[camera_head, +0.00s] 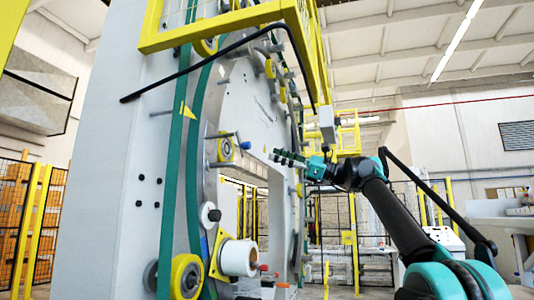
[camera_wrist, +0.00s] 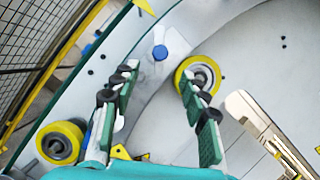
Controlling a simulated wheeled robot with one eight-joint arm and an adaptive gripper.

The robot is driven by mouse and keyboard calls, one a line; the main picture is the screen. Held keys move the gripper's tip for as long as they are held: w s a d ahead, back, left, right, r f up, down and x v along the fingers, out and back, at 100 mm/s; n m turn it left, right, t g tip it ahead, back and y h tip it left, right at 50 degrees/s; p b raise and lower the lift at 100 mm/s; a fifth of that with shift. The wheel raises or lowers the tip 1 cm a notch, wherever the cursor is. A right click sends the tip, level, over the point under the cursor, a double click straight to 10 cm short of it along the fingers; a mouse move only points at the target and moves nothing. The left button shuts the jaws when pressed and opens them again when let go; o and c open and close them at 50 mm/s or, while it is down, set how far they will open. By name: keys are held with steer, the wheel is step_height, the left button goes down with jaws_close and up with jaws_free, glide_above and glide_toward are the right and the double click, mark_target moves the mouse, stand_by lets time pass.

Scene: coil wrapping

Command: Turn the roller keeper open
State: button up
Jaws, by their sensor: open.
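A blue-tipped piece that looks like the roller keeper (camera_head: 244,146) sticks out of the white machine face, just right of a yellow-rimmed roller (camera_head: 225,150). In the wrist view the blue round end (camera_wrist: 160,52) shows ahead, between the lines of my fingers and slightly beyond their tips. The yellow roller (camera_wrist: 187,68) there is partly covered by the right finger. My gripper (camera_head: 277,156) is open and empty, pointing left at the machine, to the right of the blue piece. Both fingers show apart in the wrist view (camera_wrist: 156,76). Contact with the keeper is not visible.
A green belt (camera_head: 172,170) runs down the machine's left side. A white roll (camera_head: 238,257) and a large yellow roller (camera_head: 187,276) sit below. A yellow frame (camera_head: 225,25) and a black bar (camera_head: 190,70) cross above. Another yellow roller (camera_wrist: 60,142) lies at lower left in the wrist view.

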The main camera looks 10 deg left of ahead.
steer(key=shift+d+f, duration=0.15)
steer(key=shift+d, duration=0.25)
steer(key=shift+c, duration=0.2)
